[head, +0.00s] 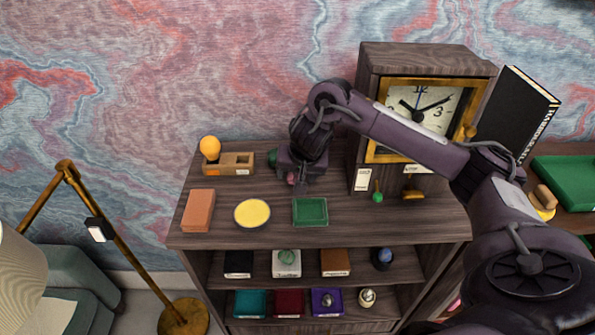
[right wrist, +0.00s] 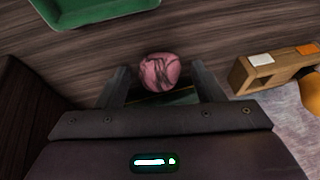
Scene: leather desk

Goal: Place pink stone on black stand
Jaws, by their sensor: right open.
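The pink stone (head: 291,178) is at the back of the cabinet top, partly hidden by my right gripper (head: 290,170). In the right wrist view, the pink stone (right wrist: 160,72), with dark veins, is at the fingertips of my right gripper (right wrist: 161,84). The fingers are open, with a visible gap on each side of it. A dark green thing (right wrist: 172,97) shows just behind the stone. What looks like the black stand (head: 238,264), a black block with a pale front label, is on the upper shelf at the left. My left gripper is out of view.
The cabinet top (head: 350,232) holds a terracotta block (head: 198,211), yellow dish (head: 252,214), green tray (head: 310,212) and wooden holder (head: 236,164). The clock (head: 418,110) stands close right of my gripper. A greenish stone (head: 287,256) sits on the white stand (head: 287,270).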

